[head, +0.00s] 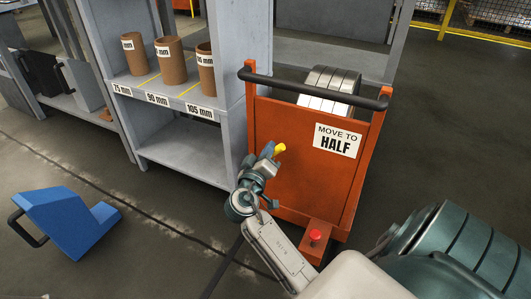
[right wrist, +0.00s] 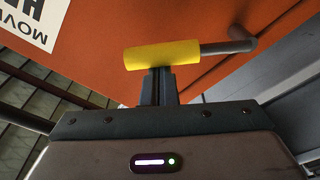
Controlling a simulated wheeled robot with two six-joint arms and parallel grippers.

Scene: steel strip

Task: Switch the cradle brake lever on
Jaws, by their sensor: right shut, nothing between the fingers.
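The brake lever shows as a yellow grip (head: 280,148) at the left side of the orange cradle cart (head: 290,180). In the right wrist view the yellow grip (right wrist: 150,58) lies across the picture on a bent grey rod (right wrist: 228,46). My right gripper (head: 268,154) is beside the lever. Its shut fingers (right wrist: 158,84) point at the grip, and their tips meet or nearly meet its near side; I cannot tell whether they touch. Nothing is between the fingers. My left gripper is out of view.
A red button (head: 315,236) sits low in front. A grey shelf (head: 190,160) with brown tubes stands left. A blue wedge-shaped thing (head: 68,220) lies on the floor.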

